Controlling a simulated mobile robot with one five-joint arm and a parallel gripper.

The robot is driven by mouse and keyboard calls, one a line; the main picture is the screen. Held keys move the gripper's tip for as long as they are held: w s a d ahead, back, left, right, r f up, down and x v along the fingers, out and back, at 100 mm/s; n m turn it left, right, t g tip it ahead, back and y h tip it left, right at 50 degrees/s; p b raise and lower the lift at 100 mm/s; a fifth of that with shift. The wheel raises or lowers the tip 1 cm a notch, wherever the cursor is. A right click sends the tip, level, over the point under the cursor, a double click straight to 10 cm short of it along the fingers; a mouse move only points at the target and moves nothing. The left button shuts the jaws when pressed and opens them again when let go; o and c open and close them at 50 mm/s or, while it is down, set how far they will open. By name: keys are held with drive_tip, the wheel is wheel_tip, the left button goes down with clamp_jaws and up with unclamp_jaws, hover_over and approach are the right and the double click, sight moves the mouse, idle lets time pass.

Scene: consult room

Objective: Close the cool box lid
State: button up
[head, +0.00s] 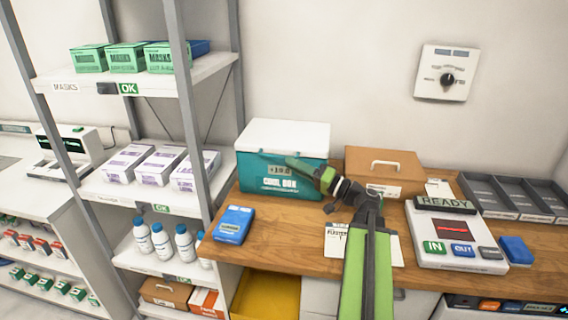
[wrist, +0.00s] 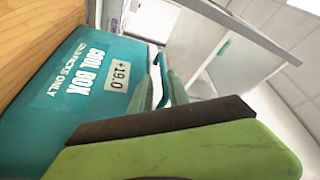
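The cool box (head: 250,178) is teal and stands on the wooden desk. Its white lid (head: 287,135) lies over its top and looks flat, with no clear gap showing in the head view. The box front, with its label and a +19.0 display, fills the left of the wrist view (wrist: 72,98). My gripper (head: 292,163) is in front of the upper box front, near the lid's front edge. Its green fingers (wrist: 163,85) show against the box in the wrist view. Whether they touch the box or lid, and how far apart they are, is unclear. I see nothing held.
A brown case with a handle (head: 383,180) stands right of the box. A blue pack (head: 233,225) lies in front of it. A READY device (head: 455,240) and grey trays (head: 508,195) are at the right. A shelf post (head: 192,110) rises close on the left.

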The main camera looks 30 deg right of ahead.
drive_tip(key=b+v, duration=0.2)
drive_tip(key=v, duration=1.1)
drive_tip(key=shift+s+f, duration=0.1)
drive_tip(key=shift+f, duration=0.05)
